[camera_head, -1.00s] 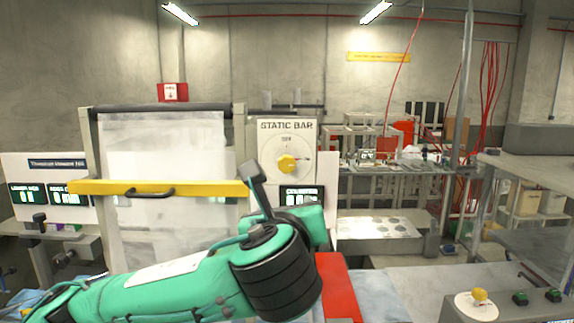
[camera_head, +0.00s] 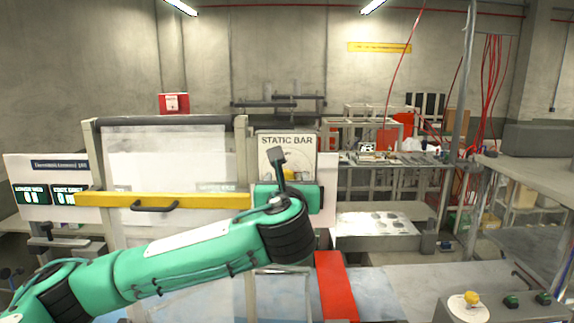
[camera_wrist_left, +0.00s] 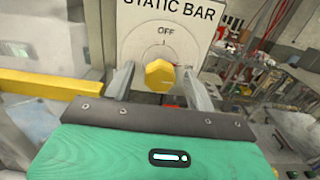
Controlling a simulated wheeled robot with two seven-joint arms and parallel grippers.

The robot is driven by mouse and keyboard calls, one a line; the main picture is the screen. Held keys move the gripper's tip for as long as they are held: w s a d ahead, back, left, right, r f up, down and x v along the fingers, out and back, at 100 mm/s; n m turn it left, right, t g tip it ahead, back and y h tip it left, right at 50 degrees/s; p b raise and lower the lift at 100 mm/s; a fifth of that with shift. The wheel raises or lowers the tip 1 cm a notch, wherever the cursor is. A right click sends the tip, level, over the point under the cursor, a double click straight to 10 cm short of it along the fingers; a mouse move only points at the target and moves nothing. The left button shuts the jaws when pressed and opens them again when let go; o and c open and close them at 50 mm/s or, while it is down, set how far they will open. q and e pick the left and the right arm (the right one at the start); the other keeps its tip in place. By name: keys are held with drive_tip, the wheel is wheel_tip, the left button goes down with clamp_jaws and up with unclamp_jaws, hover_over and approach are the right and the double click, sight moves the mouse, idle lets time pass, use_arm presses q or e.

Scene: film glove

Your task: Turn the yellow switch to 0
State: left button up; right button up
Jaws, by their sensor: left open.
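The yellow switch (camera_wrist_left: 159,76) is a faceted knob on the white STATIC BAR panel (camera_wrist_left: 128,38). OFF is printed above it. In the head view the panel (camera_head: 287,141) stands behind my left arm, and the switch is mostly hidden. My left gripper (camera_wrist_left: 155,68) is open, with one finger on each side of the switch. Gaps show between the fingers and the switch, so it is not gripped; the exact depth is unclear. In the head view the gripper's fingers are hidden behind my wrist. My right gripper is not in view.
A yellow bar (camera_head: 165,200) with a black handle crosses the machine left of the panel. A red block (camera_head: 336,285) stands below my wrist.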

use_arm(q)
drive_tip(key=shift+w+p, duration=0.35)
drive_tip(key=shift+w, duration=0.75)
drive_tip(key=c, duration=1)
drive_tip(key=shift+o, duration=0.2)
drive_tip(key=shift+f, duration=0.1)
